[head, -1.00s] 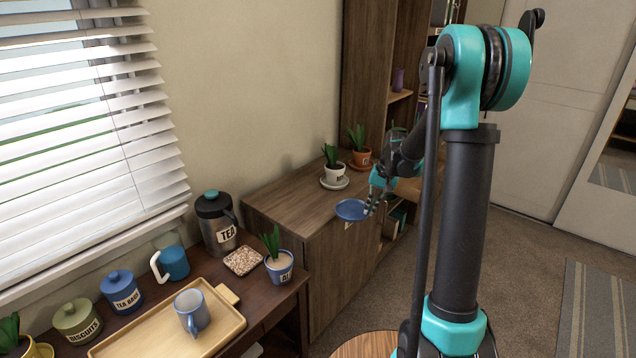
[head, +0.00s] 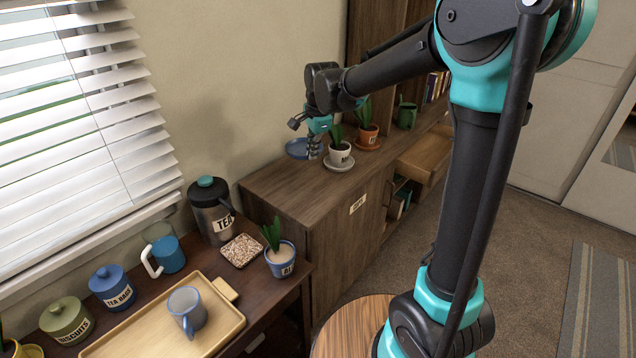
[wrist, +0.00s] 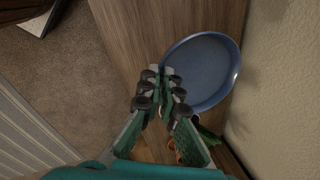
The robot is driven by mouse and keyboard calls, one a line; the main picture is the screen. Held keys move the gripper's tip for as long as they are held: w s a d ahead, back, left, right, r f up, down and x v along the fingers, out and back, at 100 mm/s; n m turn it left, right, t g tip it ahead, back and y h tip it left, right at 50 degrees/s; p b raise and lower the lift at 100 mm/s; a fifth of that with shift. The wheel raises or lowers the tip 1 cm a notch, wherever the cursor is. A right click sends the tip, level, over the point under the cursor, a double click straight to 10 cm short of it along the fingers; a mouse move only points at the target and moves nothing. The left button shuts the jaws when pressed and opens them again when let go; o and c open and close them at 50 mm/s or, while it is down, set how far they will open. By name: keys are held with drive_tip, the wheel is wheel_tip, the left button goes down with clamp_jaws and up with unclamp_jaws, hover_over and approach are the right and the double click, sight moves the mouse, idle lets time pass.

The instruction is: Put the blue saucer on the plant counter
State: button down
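The blue saucer (head: 297,149) is over the back of the wooden plant counter (head: 290,190), near the wall. My gripper (head: 314,150) is at the saucer's right edge, with its fingers closed on the rim. In the wrist view the saucer (wrist: 208,72) extends to the right of my gripper (wrist: 162,78), over the wood and close to the wall. I cannot tell whether its underside touches the counter. A white pot with a plant (head: 340,153) on a white saucer (head: 338,166) stands just right of the gripper. A terracotta pot (head: 368,136) on its own saucer stands farther back.
A green mug (head: 406,115) stands farther along the counter, and a drawer (head: 420,160) there is open. The counter's near part is clear. The lower desk holds a blue plant pot (head: 281,260), tea canister (head: 212,212), coaster (head: 240,250) and tray (head: 225,335) with a mug (head: 187,310).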

sight(312, 198)
drive_tip(key=s+x, duration=0.1)
drive_tip(key=x, duration=0.4)
drive_tip(key=s+d+x, duration=0.1)
drive_tip(key=x, duration=0.4)
drive_tip(key=s+d+f+x, duration=0.1)
drive_tip(key=x, duration=0.4)
drive_tip(key=shift+f, duration=0.15)
drive_tip(key=shift+f, duration=0.1)
drive_tip(key=c, duration=1.7)
unclamp_jaws()
drive_tip(key=v, duration=1.2)
drive_tip(key=s+d+f+n, duration=0.2)
drive_tip(key=s+d+n, duration=0.2)
drive_tip(key=s+d, duration=0.3)
drive_tip(key=s+d+f+n+t+h, duration=0.1)
drive_tip(key=s+d+f+n, duration=0.2)
drive_tip(key=s+d, duration=0.4)
drive_tip(key=s+d+f+n, duration=0.3)
drive_tip(key=s+d+n, duration=0.2)
drive_tip(key=s+d, duration=0.2)
drive_tip(key=shift+s+d+f+t, duration=0.1)
drive_tip(key=shift+s+d+t, duration=0.1)
drive_tip(key=shift+d+t, duration=0.4)
